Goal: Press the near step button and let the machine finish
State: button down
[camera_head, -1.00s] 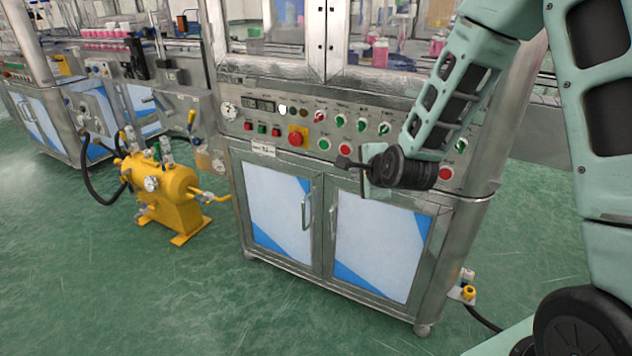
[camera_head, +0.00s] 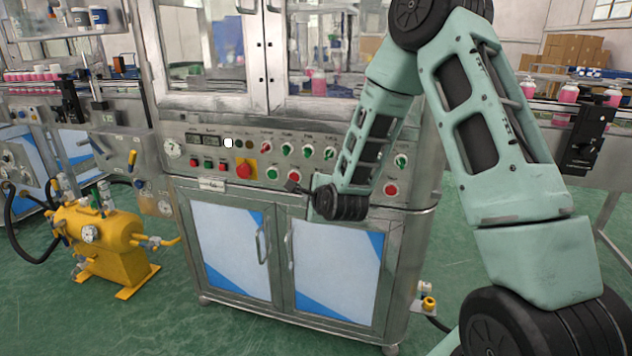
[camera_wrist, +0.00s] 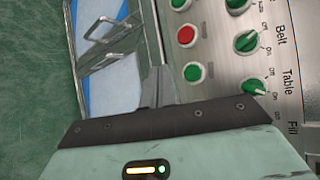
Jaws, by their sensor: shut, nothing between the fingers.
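My gripper (camera_head: 292,187) is shut and empty, in front of the machine's control panel (camera_head: 215,172). In the head view its tip is just below a round red button (camera_head: 294,174), with a green button (camera_head: 272,174) to the left. In the wrist view the shut fingers (camera_wrist: 160,85) point up the picture, beside a green button (camera_wrist: 194,72) and a red button (camera_wrist: 186,36). I cannot tell whether the fingers touch the panel. No label readable here marks the step button. My arm hides part of the panel to the right.
Above the buttons is a row of selector knobs (camera_head: 287,149); in the wrist view the labels Belt, Table and Fill show. A large red button on yellow (camera_head: 244,169) is at the left. Cabinet doors (camera_head: 230,245) with handles are below. A yellow tank (camera_head: 100,240) stands at left.

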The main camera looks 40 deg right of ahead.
jog(key=w+d, duration=0.3)
jog(key=d, duration=0.2)
jog(key=shift+w, duration=0.35)
dwell(1.8)
jog(key=shift+w+d, duration=0.25)
jog(key=shift+w+d, duration=0.25)
jog(key=shift+d, duration=0.05)
dwell(1.0)
jog(key=shift+s+a, duration=0.5)
jog(key=shift+a, duration=0.15)
jog(key=shift+s+a, duration=0.8)
jog(key=shift+a, duration=0.2)
jog(key=shift+s+a, duration=0.75)
jog(key=shift+a, duration=0.2)
